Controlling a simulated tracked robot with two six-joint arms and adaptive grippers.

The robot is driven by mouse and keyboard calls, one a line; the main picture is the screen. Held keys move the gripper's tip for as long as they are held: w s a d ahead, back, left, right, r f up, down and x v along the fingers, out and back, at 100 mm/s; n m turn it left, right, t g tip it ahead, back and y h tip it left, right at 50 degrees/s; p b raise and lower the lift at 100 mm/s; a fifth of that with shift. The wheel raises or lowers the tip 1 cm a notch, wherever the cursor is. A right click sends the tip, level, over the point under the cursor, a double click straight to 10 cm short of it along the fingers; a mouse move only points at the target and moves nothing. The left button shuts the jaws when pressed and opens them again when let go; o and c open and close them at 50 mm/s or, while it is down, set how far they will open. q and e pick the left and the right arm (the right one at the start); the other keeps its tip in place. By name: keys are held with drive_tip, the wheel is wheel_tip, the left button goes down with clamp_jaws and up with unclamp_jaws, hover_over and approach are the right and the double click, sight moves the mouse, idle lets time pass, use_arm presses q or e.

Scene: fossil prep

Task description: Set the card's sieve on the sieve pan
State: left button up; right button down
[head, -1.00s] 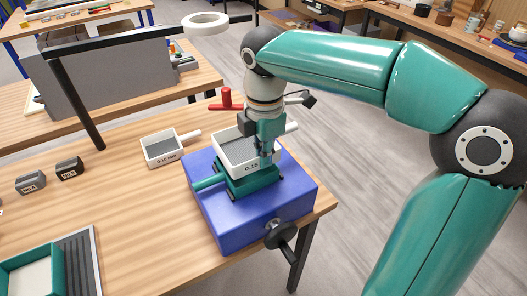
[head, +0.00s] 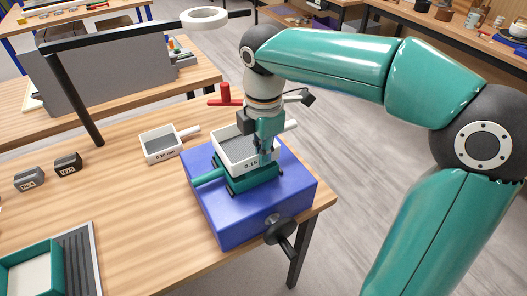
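A white sieve (head: 234,153) with a dark mesh and a label that seems to read 0.15 sits over the teal sieve pan (head: 250,183). It looks level and right on or just above the pan; I cannot tell if they touch all round. My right gripper (head: 266,156) points down at the sieve's front right wall and appears shut on it, hiding part of the sieve. The pan rests on a blue box (head: 223,224), its teal handle pointing left. The card is not clearly in view. My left gripper is not in view.
A second, smaller-looking white sieve (head: 158,152) stands on the table left of the blue box. Two dark labelled blocks (head: 30,179) and (head: 68,165) lie further left. A ring lamp (head: 204,18) on a black arm hangs behind. A black crank knob (head: 279,230) sticks out in front.

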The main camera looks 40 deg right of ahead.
drive_tip(key=shift+f, duration=0.1)
idle(0.5)
drive_tip(key=shift+f+b, duration=0.5)
drive_tip(key=shift+f, duration=0.15)
drive_tip(key=shift+r, duration=0.1)
drive_tip(key=c, duration=1.2)
unclamp_jaws()
drive_tip(key=shift+c, duration=0.2)
drive_tip(key=shift+r, duration=0.1)
wheel_tip(320, 180, up, 7)
drive_tip(key=p, duration=0.7)
